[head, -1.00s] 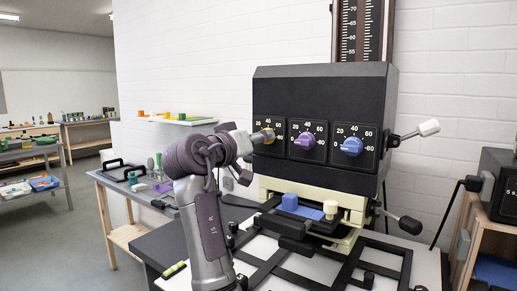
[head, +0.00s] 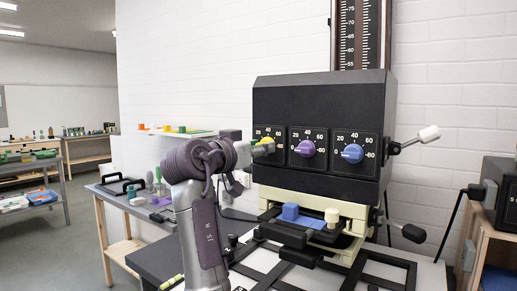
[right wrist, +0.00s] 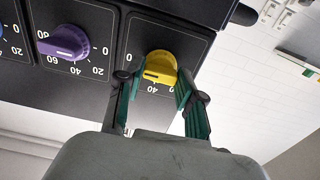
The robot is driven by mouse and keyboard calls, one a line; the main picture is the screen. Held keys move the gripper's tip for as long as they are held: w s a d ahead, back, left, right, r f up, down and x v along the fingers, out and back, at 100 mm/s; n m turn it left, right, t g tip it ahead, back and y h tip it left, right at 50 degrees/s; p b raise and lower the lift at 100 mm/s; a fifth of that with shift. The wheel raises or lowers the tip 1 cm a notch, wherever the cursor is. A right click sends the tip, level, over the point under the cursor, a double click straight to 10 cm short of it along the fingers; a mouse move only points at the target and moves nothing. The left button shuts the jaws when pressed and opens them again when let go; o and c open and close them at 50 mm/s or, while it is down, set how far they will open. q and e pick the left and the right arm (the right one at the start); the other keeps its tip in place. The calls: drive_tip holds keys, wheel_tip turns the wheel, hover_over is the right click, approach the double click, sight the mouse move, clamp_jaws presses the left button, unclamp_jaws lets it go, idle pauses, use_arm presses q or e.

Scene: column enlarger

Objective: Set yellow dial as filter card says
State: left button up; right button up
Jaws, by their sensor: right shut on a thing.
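The yellow dial (head: 266,143) is the leftmost of three dials on the dark enlarger head, mostly covered by my right gripper (head: 262,149) in the head view. In the right wrist view the yellow dial (right wrist: 160,65) shows plainly, with a dark mark on its grip bar. The green-padded fingers of my right gripper (right wrist: 157,82) stand on either side of the dial, shut on it. Its scale is upside down there and partly hidden, so I cannot tell the exact setting. No readable filter card shows. My left gripper is not in view.
The purple dial (head: 304,148) and blue dial (head: 352,152) sit to the right on the same panel. A white-tipped lever (head: 428,134) sticks out right of the head.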

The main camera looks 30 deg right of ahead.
drive_tip(key=o, duration=1.2)
drive_tip(key=shift+c, duration=0.2)
drive_tip(key=v, duration=1.2)
drive_tip(key=shift+f, duration=0.15)
